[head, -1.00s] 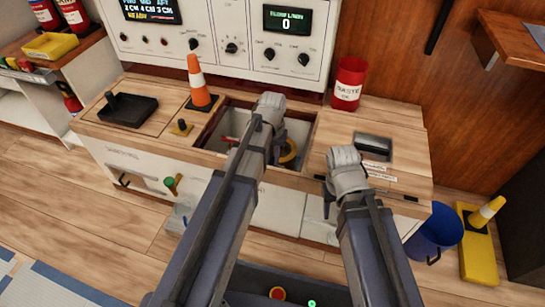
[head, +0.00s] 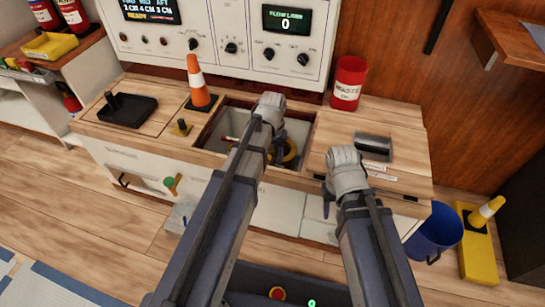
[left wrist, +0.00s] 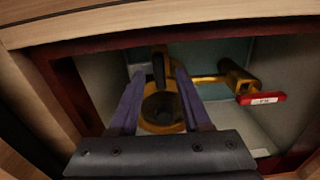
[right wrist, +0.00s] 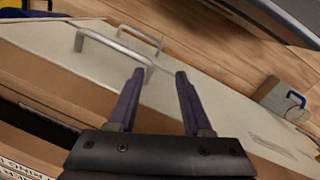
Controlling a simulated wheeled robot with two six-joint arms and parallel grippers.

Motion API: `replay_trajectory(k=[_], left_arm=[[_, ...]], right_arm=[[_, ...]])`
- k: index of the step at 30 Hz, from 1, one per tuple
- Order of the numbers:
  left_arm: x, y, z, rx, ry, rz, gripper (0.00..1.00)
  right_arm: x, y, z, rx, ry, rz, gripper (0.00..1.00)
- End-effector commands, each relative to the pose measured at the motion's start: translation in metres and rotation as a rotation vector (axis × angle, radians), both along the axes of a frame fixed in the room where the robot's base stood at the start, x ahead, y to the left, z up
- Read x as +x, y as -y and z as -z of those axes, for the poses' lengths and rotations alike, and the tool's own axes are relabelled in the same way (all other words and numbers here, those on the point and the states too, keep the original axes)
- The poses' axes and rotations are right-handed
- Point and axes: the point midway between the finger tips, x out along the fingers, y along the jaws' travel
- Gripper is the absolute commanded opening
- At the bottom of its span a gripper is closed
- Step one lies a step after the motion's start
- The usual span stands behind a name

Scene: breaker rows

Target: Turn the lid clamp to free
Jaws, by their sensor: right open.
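Inside the open well (head: 214,126) in the counter is a yellow round fitting with a dark upright lever. It shows in the left wrist view (left wrist: 161,105) and partly in the head view (head: 291,154). No label tells whether it is the lid clamp. My left gripper (left wrist: 158,76) reaches into the well, its fingers apart on either side of the fitting; contact cannot be told. It shows in the head view (head: 279,152). My right gripper (right wrist: 159,73) is open and empty, fingertips near a silver bar handle (right wrist: 112,47) on the pale cabinet front.
A yellow rod with a red tag (left wrist: 262,98) lies right of the fitting. A red can (head: 348,84) stands behind right.

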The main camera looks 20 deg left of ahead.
Motion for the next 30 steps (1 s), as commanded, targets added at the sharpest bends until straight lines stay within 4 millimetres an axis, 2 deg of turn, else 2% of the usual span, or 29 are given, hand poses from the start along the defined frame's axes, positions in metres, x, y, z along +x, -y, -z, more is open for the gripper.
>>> replay_trajectory(k=[8, 13, 27, 30], left_arm=[[0.000, 0.000, -0.002, 0.000, 0.000, -0.001, 0.47], [0.000, 0.000, -0.011, 0.000, 0.000, -0.001, 0.47], [0.000, 0.000, -0.070, 0.000, 0.000, 0.000, 0.47], [0.000, 0.000, -0.077, 0.000, 0.000, 0.000, 0.47]], right_arm=[[0.000, 0.000, -0.002, 0.000, 0.000, 0.000, 0.50], [0.000, 0.000, -0.011, 0.000, 0.000, -0.001, 0.50], [0.000, 0.000, -0.070, 0.000, -0.002, -0.014, 0.50], [0.000, 0.000, -0.077, 0.000, -0.003, -0.016, 0.50]])
